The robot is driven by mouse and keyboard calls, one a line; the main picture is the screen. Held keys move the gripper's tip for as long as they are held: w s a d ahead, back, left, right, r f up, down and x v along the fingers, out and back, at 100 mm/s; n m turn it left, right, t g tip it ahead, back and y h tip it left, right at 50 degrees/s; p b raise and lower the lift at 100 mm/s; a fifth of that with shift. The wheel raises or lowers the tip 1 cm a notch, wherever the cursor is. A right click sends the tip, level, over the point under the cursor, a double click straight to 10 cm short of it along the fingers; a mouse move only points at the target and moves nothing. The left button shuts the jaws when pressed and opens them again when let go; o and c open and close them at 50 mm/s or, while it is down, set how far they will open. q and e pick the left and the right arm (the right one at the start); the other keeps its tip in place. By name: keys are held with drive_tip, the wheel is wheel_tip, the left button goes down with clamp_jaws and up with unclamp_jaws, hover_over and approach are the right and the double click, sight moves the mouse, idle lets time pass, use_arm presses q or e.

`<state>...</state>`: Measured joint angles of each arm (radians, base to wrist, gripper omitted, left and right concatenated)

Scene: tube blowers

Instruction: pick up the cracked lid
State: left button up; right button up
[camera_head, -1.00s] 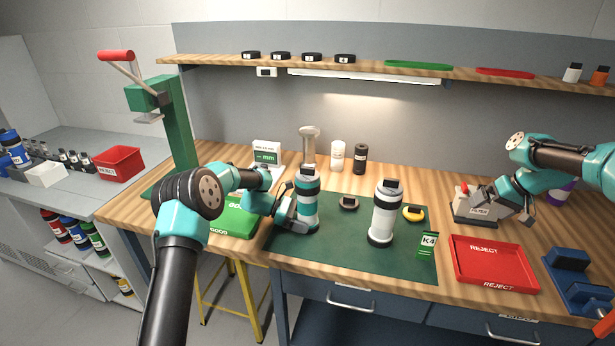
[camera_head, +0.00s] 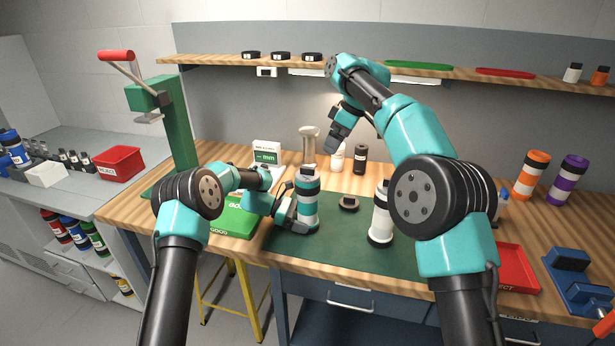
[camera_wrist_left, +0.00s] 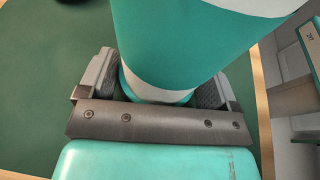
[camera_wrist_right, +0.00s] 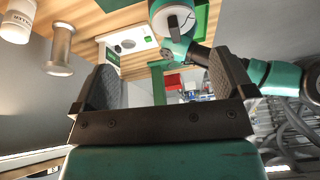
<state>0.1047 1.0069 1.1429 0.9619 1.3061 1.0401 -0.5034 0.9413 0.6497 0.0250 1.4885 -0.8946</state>
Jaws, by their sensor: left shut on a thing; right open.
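My left gripper (camera_head: 292,214) is shut on a teal-and-white tube (camera_head: 308,192) that stands upright on the green mat (camera_head: 335,241). The left wrist view shows the tube (camera_wrist_left: 195,40) between the two fingers. My right gripper (camera_head: 337,146) is open and empty, raised above the back of the bench, behind and right of the teal tube. A dark round lid-like piece (camera_head: 348,203) lies on the mat just right of the teal tube. I cannot make out a crack on it. My right arm hides the mat's right part.
A white tube (camera_head: 380,222) stands on the mat, partly behind my right arm. A pale post (camera_head: 309,143), a white bottle (camera_head: 338,158) and a black bottle (camera_head: 360,158) stand at the back. A red tray (camera_head: 519,270) is at right, partly hidden.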

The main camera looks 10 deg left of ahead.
sight(308, 167)
drive_tip(key=a, duration=0.2)
drive_tip(key=s+a+r+n, duration=0.1)
drive_tip(key=shift+s+a, duration=0.1)
drive_tip(key=shift+a, duration=0.1)
drive_tip(key=shift+f, duration=0.15)
drive_tip(key=shift+x, duration=3.3)
drive_tip(key=shift+f, duration=0.1)
drive_tip(key=shift+x, duration=2.5)
drive_tip(key=shift+c, duration=0.5)
drive_tip(key=c, duration=0.9)
